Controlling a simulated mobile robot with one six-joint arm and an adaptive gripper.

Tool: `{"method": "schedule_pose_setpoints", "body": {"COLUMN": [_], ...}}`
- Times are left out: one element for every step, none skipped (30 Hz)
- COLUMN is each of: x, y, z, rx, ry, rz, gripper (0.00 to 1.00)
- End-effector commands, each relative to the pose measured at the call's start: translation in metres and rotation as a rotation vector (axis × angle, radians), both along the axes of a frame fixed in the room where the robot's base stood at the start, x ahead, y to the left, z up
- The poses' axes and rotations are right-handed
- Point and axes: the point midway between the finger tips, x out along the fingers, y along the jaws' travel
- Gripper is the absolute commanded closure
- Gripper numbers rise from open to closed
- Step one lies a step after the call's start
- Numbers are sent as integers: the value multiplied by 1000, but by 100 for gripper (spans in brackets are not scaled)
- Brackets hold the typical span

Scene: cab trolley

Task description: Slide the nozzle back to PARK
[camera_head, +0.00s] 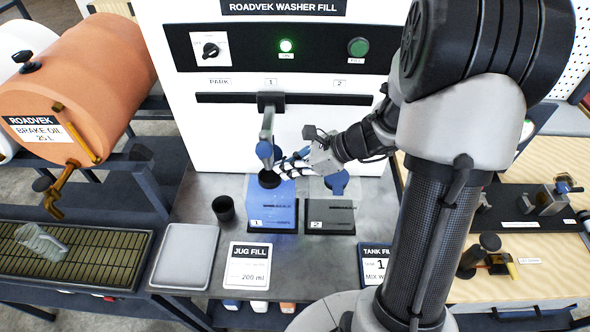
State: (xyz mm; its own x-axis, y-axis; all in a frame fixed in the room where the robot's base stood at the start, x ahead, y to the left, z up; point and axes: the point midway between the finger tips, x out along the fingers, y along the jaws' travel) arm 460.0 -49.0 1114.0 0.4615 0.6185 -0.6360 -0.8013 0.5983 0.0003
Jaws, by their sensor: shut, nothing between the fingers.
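The nozzle (267,132) hangs from a carriage (270,101) on the dark horizontal rail (222,98), under the label 1. It is a grey arm with a blue part low down and a dark end over the blue tank marked 1 (263,208). The PARK label (219,82) is above the left end of the rail, left of the nozzle. My gripper (284,170) is shut and empty, just right of the nozzle's lower part. I cannot tell whether they touch.
A grey tank marked 2 (331,215) stands right of the blue one. A black cup (223,208) and a pale tray (186,256) are to the left. The rail's left end is clear. An orange brake oil drum (85,85) stands further left.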

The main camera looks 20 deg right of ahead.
Motion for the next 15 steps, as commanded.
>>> {"method": "schedule_pose_setpoints", "body": {"x": [0, 0, 0, 0, 0, 0, 0, 1, 2, 4, 6, 9, 13, 16, 21], "y": [0, 0, 0, 0, 0, 0, 0, 1, 4, 8, 12, 20, 28, 36, 47], "z": [0, 0, 0, 0, 0, 0, 0, 0, 0, 0, 0, 0, 0, -1, -1], "rx": [0, 0, 0, 0, 0, 0, 0, 0, -1, -2, -2, -1, 0, -1, -1], "ry": [0, 0, 0, 0, 0, 0, -1, 0, -1, -1, -1, -2, -1, -1, -1], "rz": [0, 0, 0, 0, 0, 0, 1, 1, 2, 4, 5, 7, 8, 10, 12], "gripper": [100, 100, 100, 100, 100, 100, 100, 100, 100, 100, 100, 100, 100, 100, 100]}}
